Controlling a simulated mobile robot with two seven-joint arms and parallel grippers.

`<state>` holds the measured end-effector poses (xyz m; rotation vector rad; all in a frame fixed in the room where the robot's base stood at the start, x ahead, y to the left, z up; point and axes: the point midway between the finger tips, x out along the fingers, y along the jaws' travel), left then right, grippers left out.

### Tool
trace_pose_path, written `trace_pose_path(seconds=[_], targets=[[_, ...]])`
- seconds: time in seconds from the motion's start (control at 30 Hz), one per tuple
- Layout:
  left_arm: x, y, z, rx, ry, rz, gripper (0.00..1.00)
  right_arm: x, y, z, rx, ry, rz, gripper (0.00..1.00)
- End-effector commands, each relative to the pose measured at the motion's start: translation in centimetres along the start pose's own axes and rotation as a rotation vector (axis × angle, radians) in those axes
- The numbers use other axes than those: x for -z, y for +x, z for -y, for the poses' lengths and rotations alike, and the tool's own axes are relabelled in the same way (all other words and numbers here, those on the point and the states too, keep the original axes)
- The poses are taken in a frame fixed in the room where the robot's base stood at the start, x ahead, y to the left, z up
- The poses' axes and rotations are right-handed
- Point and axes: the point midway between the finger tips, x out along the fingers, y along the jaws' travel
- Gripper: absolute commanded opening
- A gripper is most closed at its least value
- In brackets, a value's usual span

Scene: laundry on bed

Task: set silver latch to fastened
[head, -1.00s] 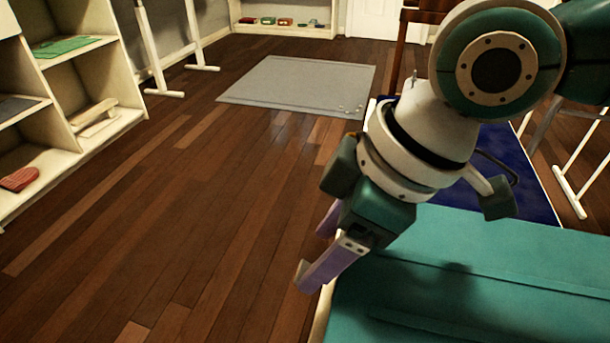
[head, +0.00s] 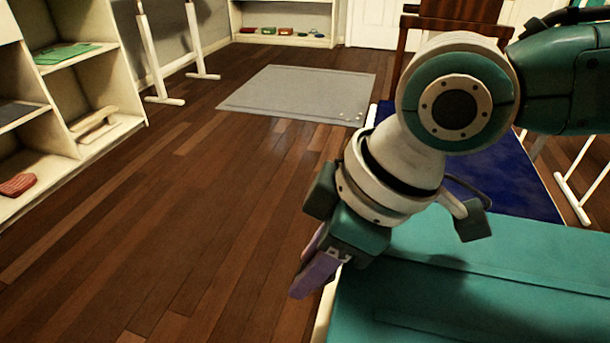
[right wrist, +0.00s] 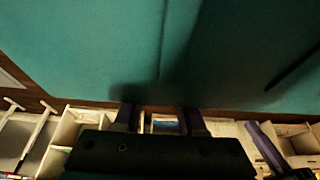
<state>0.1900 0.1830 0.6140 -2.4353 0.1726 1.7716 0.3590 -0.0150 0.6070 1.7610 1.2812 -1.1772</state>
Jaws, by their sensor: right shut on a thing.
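My right gripper (head: 303,275) hangs over the left edge of the teal bed (head: 450,285), its purple fingers pointing down and left. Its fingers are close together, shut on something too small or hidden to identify. In the right wrist view the two fingers (right wrist: 160,118) show with the teal cover above them in the picture. I cannot make out a silver latch in either view; it may be hidden by the gripper or out of frame. My left gripper is not in view.
A cream shelf (head: 110,70) stands at the left with a red item (head: 18,185) and a green item (head: 70,52). A grey mat (head: 300,90) lies on the wooden floor. A dark blue surface (head: 515,180) lies beyond the bed. The floor at centre left is clear.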

Motion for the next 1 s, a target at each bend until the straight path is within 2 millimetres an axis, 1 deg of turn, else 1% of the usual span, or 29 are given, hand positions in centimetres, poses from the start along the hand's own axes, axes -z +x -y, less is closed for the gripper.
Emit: trace_pose_path(seconds=[0.03, 0.1, 0.2, 0.57, 0.83, 1.0], targets=[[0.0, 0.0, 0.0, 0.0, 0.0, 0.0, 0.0, 0.0, 0.0, 0.0, 0.0, 0.0, 0.0, 0.17], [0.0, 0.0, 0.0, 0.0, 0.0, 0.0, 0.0, 0.0, 0.0, 0.0, 0.0, 0.0, 0.0, 0.09], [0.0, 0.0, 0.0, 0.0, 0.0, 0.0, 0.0, 0.0, 0.0, 0.0, 0.0, 0.0, 0.0, 0.0], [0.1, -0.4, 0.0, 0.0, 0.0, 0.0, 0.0, 0.0, 0.0, 0.1, 0.001, 0.0, 0.024, 0.0], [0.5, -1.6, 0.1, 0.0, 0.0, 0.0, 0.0, -0.1, 0.2, 0.1, 0.002, 0.001, 0.164, 0.0], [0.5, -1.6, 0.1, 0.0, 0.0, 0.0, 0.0, -0.5, 0.6, 0.2, 0.003, 0.001, 0.288, 0.0]])
